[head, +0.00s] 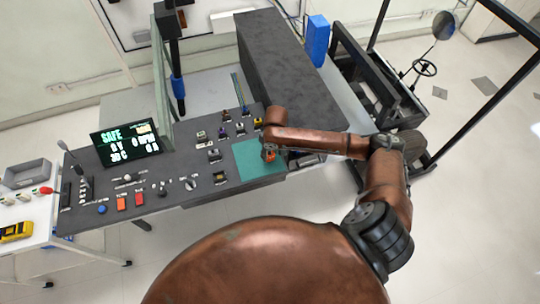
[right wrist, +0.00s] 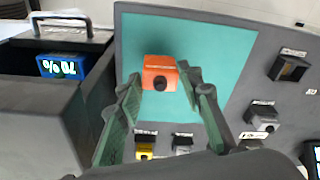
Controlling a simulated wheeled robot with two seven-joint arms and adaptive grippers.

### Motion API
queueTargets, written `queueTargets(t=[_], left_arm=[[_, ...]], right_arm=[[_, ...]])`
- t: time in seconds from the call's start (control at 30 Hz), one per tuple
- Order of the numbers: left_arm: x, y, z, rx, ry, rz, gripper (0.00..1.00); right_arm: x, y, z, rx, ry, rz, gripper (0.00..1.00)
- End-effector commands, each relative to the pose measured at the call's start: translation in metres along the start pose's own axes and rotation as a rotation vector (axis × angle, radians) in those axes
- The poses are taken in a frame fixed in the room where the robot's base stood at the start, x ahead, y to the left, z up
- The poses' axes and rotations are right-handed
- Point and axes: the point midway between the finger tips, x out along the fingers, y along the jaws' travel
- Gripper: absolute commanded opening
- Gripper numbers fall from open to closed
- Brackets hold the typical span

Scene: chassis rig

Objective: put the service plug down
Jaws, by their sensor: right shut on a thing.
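The service plug is an orange block with a black round knob; it shows in the right wrist view (right wrist: 159,72) between the fingertips. In the head view the plug (head: 270,156) is a small orange patch under my right gripper (head: 268,149). My right gripper, also in the right wrist view (right wrist: 160,80), is shut on the plug. The plug is over the teal mat (head: 250,168), which also fills the middle of the right wrist view (right wrist: 205,45). I cannot tell whether its underside touches the mat. My left gripper is not in view.
Several small connectors (head: 214,155) stand left of the mat on the dark panel (head: 165,150). A long dark housing (head: 285,65) rises behind it. A lit screen (head: 126,144) reads SAFE. A blue 70% display (right wrist: 63,67) sits beside the housing. The mat around the plug is bare.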

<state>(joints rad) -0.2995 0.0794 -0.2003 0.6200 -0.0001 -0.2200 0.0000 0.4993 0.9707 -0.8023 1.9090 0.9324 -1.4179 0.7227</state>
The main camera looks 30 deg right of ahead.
Motion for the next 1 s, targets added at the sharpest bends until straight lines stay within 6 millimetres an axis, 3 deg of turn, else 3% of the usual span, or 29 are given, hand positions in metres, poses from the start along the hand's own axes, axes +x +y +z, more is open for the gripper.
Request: queueTargets(t=[0.13,0.47,0.5,0.73,1.0], left_arm=[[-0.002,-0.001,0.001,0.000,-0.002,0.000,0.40],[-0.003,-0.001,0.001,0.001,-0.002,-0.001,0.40],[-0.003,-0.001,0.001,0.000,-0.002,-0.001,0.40],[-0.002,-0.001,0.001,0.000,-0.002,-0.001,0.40],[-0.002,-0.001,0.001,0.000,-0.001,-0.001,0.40]], right_arm=[[0.019,-0.001,0.004,-0.001,-0.002,-0.001,0.10],[0.022,-0.001,0.004,0.000,-0.002,-0.001,0.10],[0.023,0.000,0.004,0.000,-0.002,-0.001,0.35],[0.023,0.000,0.004,0.000,-0.002,-0.001,0.51],[0.022,0.000,0.004,0.000,-0.002,-0.001,0.52]])
